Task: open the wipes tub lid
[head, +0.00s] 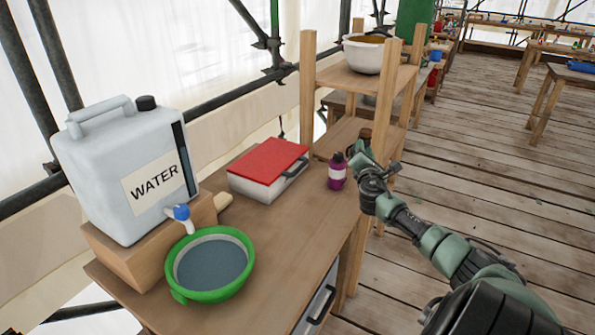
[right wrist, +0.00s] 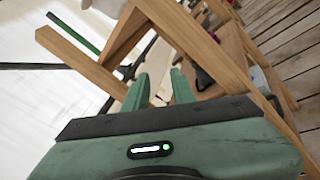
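A white box with a flat red lid (head: 268,160), the likely wipes tub, sits on the wooden bench; its lid lies shut. A dark handle or latch (head: 295,169) shows on its right side. My right gripper (head: 358,161) is to the right of the box, beyond the small purple bottle, apart from the box. In the right wrist view its two green fingers (right wrist: 160,86) stand apart with nothing between them. The box is not recognisable in that view. My left gripper is not in view.
A purple bottle (head: 337,173) stands between the box and my right gripper. A water canister (head: 125,170) on a wooden block and a green basin (head: 210,264) take the bench's left. A wooden shelf (head: 345,80) with a white bowl (head: 369,55) rises behind. The bench front is clear.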

